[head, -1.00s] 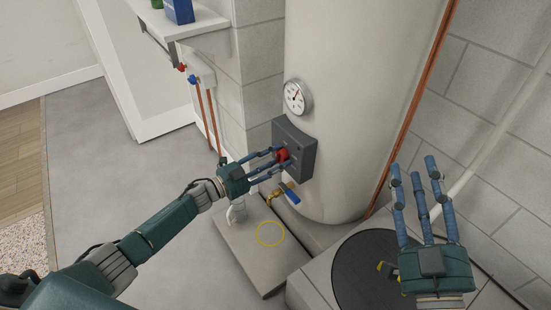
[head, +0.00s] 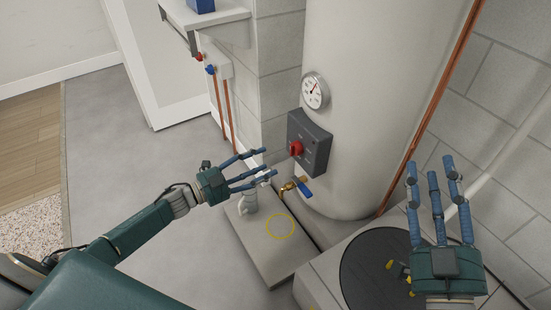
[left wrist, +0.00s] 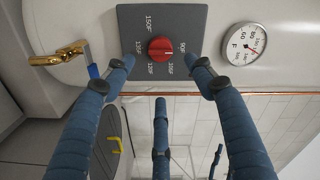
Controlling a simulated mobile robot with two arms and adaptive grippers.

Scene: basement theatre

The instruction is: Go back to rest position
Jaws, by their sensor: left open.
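My left gripper (head: 265,167) is open and empty in the head view. Its fingers point right, toward the dark control box (head: 310,142) on the water heater, and stand apart from the red knob (head: 296,148). In the left wrist view the open fingers (left wrist: 160,75) spread below and beside the red knob (left wrist: 161,49), which sits on the dark panel with temperature marks. My right gripper (head: 433,170) is at the right of the head view, its fingers extended upward and apart, with nothing between them.
The pale water heater (head: 385,80) carries a round gauge (head: 314,91) and a blue-handled brass valve (head: 303,188) below the box. A copper pipe (head: 428,110) runs at its right. A round dark lid (head: 372,270) lies at lower right. Grey floor (head: 130,160) is open at left.

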